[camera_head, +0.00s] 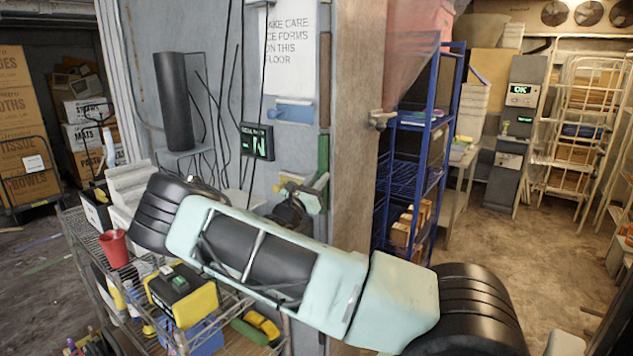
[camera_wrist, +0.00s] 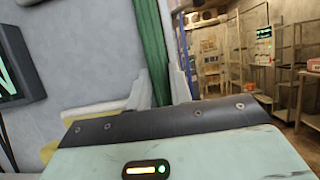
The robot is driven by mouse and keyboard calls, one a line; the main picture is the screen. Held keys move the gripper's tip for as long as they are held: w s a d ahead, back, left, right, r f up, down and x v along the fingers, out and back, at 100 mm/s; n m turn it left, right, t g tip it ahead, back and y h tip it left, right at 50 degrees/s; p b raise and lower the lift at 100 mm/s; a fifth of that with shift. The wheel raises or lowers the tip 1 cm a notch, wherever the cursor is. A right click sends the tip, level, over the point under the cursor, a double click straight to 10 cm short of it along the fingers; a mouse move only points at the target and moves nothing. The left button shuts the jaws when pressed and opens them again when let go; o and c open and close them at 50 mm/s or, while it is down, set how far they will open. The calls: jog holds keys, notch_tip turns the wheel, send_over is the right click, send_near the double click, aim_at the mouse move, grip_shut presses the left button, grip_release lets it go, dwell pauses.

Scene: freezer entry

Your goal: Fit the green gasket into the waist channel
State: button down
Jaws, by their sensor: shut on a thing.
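The green gasket (camera_head: 323,158) is a dark green upright strip at the edge of the grey wall panel, beside the brown post. It also shows as a tall ribbed green strip in the wrist view (camera_wrist: 153,50). My gripper (camera_head: 318,187) is at its lower part, with pale fingers closed on it. In the wrist view my gripper (camera_wrist: 160,88) has a finger on each side of the strip. The waist channel cannot be made out clearly; the strip stands along the panel edge, and I cannot tell whether it is seated. My arm hides the area below.
A lit display box (camera_head: 257,141) and hanging cables are on the wall left of the gripper. A blue block (camera_head: 293,112) sits above it. A blue rack (camera_head: 442,150) stands right of the post. A wire cart (camera_head: 130,300) with tools stands below my arm. Floor at right is clear.

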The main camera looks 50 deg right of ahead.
jog(key=shift+d, duration=0.3)
jog(key=c, duration=0.6)
grip_release()
jog(key=shift+s+a+p, duration=0.15)
jog(key=shift+a+p, duration=0.15)
jog(key=shift+a, duration=1.4)
jog(key=shift+s+a+p, duration=0.1)
jog(key=shift+a+p, duration=0.2)
jog(key=shift+a, duration=1.4)
jog(key=shift+a, duration=0.15)
